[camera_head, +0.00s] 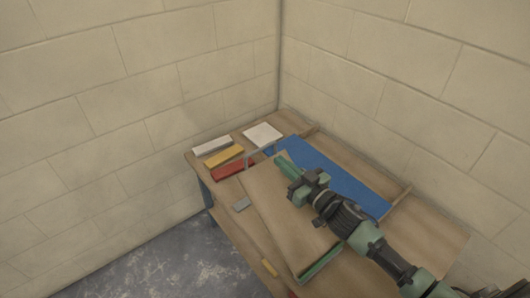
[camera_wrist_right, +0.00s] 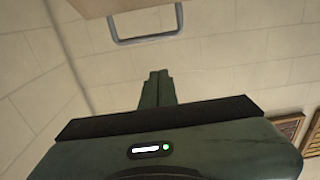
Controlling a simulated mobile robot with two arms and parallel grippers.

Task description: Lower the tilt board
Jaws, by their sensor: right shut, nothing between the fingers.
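The tilt board (camera_head: 268,208) is a tan wooden panel on the workbench, and it looks raised at an angle. A grey metal loop handle (camera_head: 258,154) shows at its far end. In the right wrist view the board's wooden edge (camera_wrist_right: 142,5) is at the top, with the loop handle (camera_wrist_right: 146,39) hanging from it. My right gripper (camera_head: 281,157) is shut and empty, just right of the handle in the head view. In the wrist view its closed fingertips (camera_wrist_right: 158,73) are apart from the handle. My right arm hides part of the board. My left gripper is out of view.
White (camera_head: 212,146), yellow (camera_head: 224,157) and red (camera_head: 234,170) blocks and a white square (camera_head: 262,135) lie at the bench's far left. Block walls (camera_head: 150,80) close the corner behind the bench.

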